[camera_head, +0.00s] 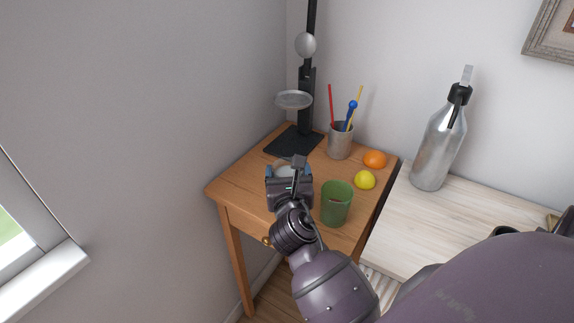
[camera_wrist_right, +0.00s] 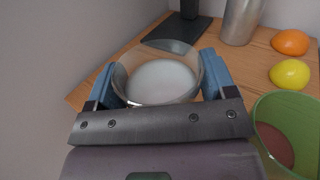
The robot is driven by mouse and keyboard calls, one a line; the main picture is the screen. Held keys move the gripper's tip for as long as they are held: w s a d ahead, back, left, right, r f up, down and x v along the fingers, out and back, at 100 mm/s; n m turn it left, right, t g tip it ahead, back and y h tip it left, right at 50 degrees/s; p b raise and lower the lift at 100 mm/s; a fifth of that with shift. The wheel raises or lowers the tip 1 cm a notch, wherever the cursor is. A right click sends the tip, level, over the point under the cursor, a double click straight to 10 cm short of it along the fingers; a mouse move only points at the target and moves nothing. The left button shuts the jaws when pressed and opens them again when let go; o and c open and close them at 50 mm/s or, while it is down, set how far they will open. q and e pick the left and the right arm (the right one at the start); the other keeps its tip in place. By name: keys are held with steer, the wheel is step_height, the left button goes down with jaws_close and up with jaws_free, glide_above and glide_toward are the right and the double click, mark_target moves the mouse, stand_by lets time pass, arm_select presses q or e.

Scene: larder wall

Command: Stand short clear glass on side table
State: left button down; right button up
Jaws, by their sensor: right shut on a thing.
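The short clear glass (camera_wrist_right: 160,75) is between the two blue-padded fingers of my right gripper (camera_wrist_right: 160,82) in the right wrist view, with its round rim and pale base visible. In the head view my right gripper (camera_head: 288,170) is over the left part of the wooden side table (camera_head: 235,180), and the glass is mostly hidden behind it. The gripper is shut on the glass. I cannot tell whether the glass touches the tabletop. My left gripper is not in view.
A green cup (camera_head: 336,204) stands just right of the gripper. Behind are a black stand (camera_head: 294,142), a metal pencil cup (camera_head: 340,142), an orange (camera_head: 374,159) and a lemon (camera_head: 365,180). A steel bottle (camera_head: 436,150) stands on the pale counter (camera_head: 400,225) at right.

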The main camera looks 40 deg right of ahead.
steer(key=shift+f+b, duration=0.4)
steer(key=shift+f, duration=0.95)
steer(key=shift+f, duration=0.2)
steer(key=o, duration=1.2)
steer(key=shift+c, duration=0.2)
steer(key=shift+s+a+r, duration=0.1)
steer(key=shift+s, duration=0.05)
steer(key=v, duration=1.1)
steer(key=shift+s, duration=0.3)
steer(key=shift+s+a, duration=0.1)
steer(key=shift+a, duration=0.1)
